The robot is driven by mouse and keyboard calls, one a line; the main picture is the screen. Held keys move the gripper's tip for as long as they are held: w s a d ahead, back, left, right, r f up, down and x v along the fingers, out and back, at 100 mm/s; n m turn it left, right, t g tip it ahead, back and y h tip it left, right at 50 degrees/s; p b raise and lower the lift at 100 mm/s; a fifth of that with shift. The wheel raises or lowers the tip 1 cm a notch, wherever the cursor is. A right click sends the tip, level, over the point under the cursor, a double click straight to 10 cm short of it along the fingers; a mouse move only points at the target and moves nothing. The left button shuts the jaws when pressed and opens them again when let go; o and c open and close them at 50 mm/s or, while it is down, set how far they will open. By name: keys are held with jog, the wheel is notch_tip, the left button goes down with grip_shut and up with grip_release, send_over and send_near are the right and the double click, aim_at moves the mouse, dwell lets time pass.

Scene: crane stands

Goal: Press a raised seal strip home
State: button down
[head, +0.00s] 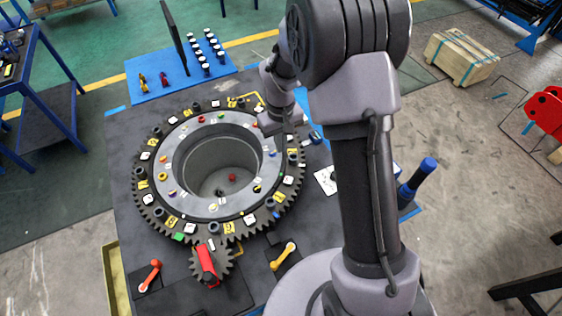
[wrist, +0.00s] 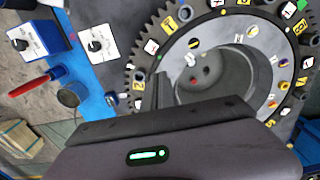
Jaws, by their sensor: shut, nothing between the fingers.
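The large toothed slewing ring (head: 150,185) lies flat on a dark stand, with a grey inner ring (head: 185,200) around a deep round opening. Yellow and white number tags, dark bolts and small coloured pieces sit around it. I cannot make out a raised seal strip for certain in either view. My gripper (head: 270,124) is shut and empty, at the right far side of the ring in the head view; its tips are partly hidden and I cannot tell whether they touch. In the wrist view my gripper's dark body covers the bottom, and the toothed ring (wrist: 141,75) shows beyond it.
A small pinion with a red block (head: 206,262) meets the teeth at the front. A red-orange lever (head: 150,275) and a yellow lever (head: 284,256) flank it. A blue mat (head: 150,90) with bottles lies behind. A wooden crate (head: 462,57) stands on the floor at right.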

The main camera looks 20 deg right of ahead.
aim_at(281, 176)
notch_tip(281, 176, down, 14)
jog(key=shift+w+r+b, duration=0.1)
jog(key=shift+w+b, duration=0.05)
jog(key=shift+b, duration=0.4)
notch_tip(281, 176, down, 2)
jog(key=shift+f+b, duration=0.1)
jog(key=shift+b, duration=1.05)
jog(key=shift+s, duration=0.5)
jog(key=r+p, duration=0.1)
jog(key=w+r+p, duration=0.1)
jog(key=r, duration=0.1)
jog(key=shift+r, duration=0.15)
notch_tip(281, 176, up, 12)
jog(key=p, duration=0.1)
